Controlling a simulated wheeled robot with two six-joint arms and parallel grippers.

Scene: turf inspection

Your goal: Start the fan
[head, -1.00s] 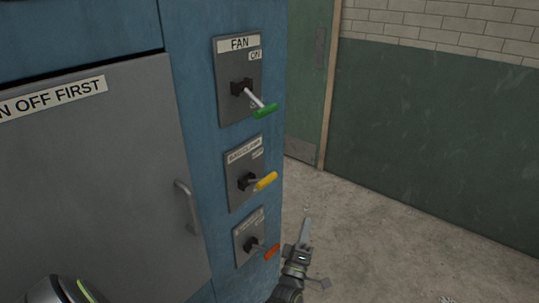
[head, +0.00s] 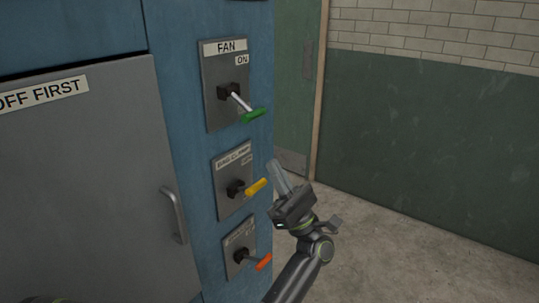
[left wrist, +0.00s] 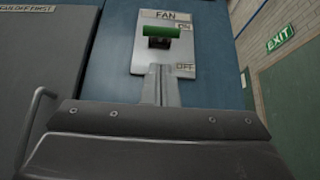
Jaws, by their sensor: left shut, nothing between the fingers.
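The fan switch is a grey plate (head: 213,101) labelled FAN, high on the blue cabinet. Its lever has a green handle (head: 254,115) and slants out and down to the right in the head view. An ON label sits at the plate's upper right. In the wrist view the green handle (left wrist: 160,32) is straight ahead, with an OFF label lower on the plate. My left gripper (head: 277,172) is shut and empty, pointing up, below and right of the green handle and apart from it. Its closed fingers (left wrist: 158,78) show below the handle in the wrist view.
Below the fan switch are a yellow-handled switch (head: 257,186), close left of my left gripper, and an orange-handled switch (head: 264,262). A grey door (head: 90,190) with a bar handle (head: 173,215) is at left. Open floor (head: 400,255) lies to the right.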

